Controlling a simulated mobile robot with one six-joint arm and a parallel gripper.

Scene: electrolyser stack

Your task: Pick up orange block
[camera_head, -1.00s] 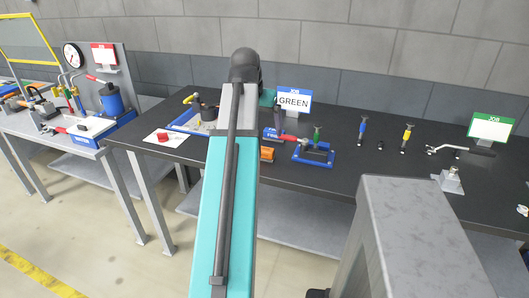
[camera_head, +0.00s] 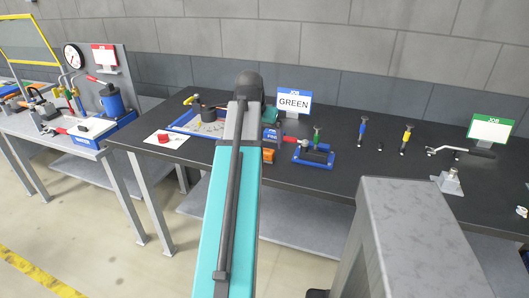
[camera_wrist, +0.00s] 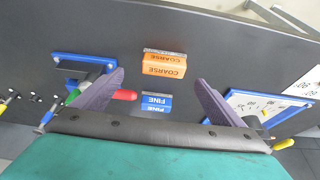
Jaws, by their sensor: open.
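The orange block (camera_wrist: 164,65), marked COARSE, lies on the dark bench top in the wrist view, ahead of my gripper and between the lines of its two fingers. It also shows in the head view (camera_head: 268,156), just right of my arm near the bench's front edge. My gripper (camera_wrist: 160,84) is open, its two dark fingers spread wide with nothing held. A blue block marked FINE (camera_wrist: 157,103) lies between the fingers, nearer the palm than the orange block. My gripper's fingers are hidden behind my arm in the head view.
A blue tray with a dark block (camera_head: 313,154) and a red-handled tool stand right of the orange block. A blue-framed board (camera_head: 188,122) lies left. A GREEN sign (camera_head: 294,102) stands behind. Upright blue and yellow tools stand farther right. A grey block-shaped surface (camera_head: 415,215) fills the front right.

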